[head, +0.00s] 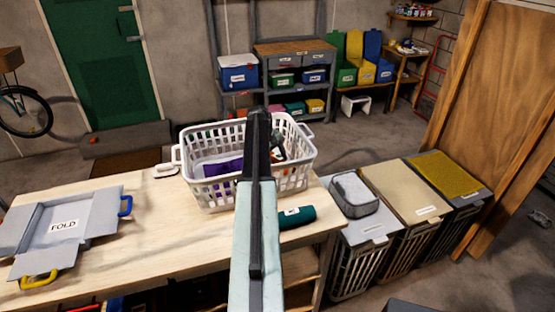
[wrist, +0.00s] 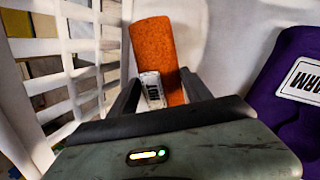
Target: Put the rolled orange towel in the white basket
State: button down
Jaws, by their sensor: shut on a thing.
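The rolled orange towel (wrist: 153,45) with a white label is between the two fingers of my gripper (wrist: 160,82) in the wrist view. My gripper is shut on it. The white basket (head: 300,175) stands on the wooden table in the head view, and my arm reaches over it. The basket's slatted wall (wrist: 75,55) is at the left of the wrist view, so the towel is inside the basket walls. Whether it touches the basket floor I cannot tell.
A dark green roll (head: 298,216) lies on the table (head: 170,235) in front of the basket. A grey folding board (head: 70,225) lies at left. Lidded hampers (head: 400,190) stand at right.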

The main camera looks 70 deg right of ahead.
jog(key=shift+f, duration=0.25)
jog(key=shift+c, duration=1.9)
grip_release()
jog(key=shift+r, duration=0.1)
jog(key=p+v, duration=0.6)
jog(key=v, duration=0.1)
jog(key=shift+s+r+p, duration=0.15)
jog(key=shift+p, duration=0.2)
jog(key=shift+r+p, duration=0.35)
jog(key=shift+w+a+f, duration=0.1)
jog(key=shift+w, duration=0.15)
